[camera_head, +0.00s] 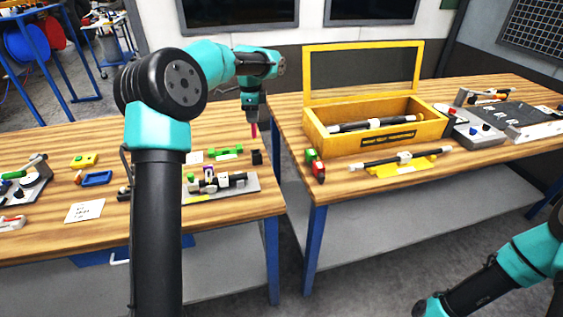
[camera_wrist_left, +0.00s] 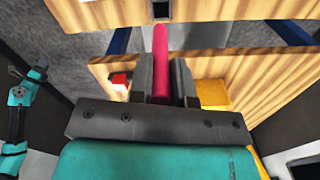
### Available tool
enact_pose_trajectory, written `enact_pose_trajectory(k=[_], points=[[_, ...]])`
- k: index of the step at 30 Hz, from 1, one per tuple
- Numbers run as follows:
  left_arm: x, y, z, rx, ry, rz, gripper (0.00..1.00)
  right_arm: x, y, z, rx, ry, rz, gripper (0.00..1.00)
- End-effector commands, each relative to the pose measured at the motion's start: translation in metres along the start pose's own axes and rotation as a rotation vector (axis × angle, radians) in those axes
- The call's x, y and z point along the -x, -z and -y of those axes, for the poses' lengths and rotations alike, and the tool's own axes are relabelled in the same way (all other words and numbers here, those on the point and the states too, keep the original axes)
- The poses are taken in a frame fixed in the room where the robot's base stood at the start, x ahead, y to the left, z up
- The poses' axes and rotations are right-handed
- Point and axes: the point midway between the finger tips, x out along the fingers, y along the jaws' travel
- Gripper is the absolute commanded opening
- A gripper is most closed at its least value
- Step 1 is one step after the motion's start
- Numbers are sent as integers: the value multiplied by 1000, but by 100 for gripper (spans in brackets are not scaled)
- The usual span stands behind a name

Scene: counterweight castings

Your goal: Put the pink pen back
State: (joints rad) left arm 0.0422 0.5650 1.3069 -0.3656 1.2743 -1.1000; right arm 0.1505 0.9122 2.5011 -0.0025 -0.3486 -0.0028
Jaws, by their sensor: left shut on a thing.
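The pink pen (camera_head: 254,131) hangs roughly upright from my left gripper (camera_head: 252,119), above the far right corner of the left table. My left gripper is shut on it. In the left wrist view the pen (camera_wrist_left: 160,62) sits between the two dark fingers and points toward the top edge. A small black holder (camera_head: 257,157) stands on the table below the pen, with a visible gap between them. Its square opening (camera_wrist_left: 161,9) shows at the top of the left wrist view, in line with the pen. My right gripper is not clearly in view.
A grey tray (camera_head: 245,186) with small parts and a green piece (camera_head: 225,152) lie near the holder. On the right table (camera_head: 345,187) stand an open yellow case (camera_head: 360,142), a red-and-green item (camera_head: 316,166) and a yellow stand (camera_head: 398,168). A gap separates the tables.

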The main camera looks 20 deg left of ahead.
Motion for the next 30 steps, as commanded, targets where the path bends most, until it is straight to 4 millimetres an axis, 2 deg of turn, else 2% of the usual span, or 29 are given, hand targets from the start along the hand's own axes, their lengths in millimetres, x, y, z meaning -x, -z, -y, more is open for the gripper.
enact_pose_trajectory(k=[14,24,30], points=[[-4,-4,1,10,-1,1,1,0,0,0,1,0,0,69],[-54,-5,1,10,-1,1,1,0,0,0,0,0,0,69],[-63,-4,2,9,1,0,1,0,0,0,0,0,0,69]])
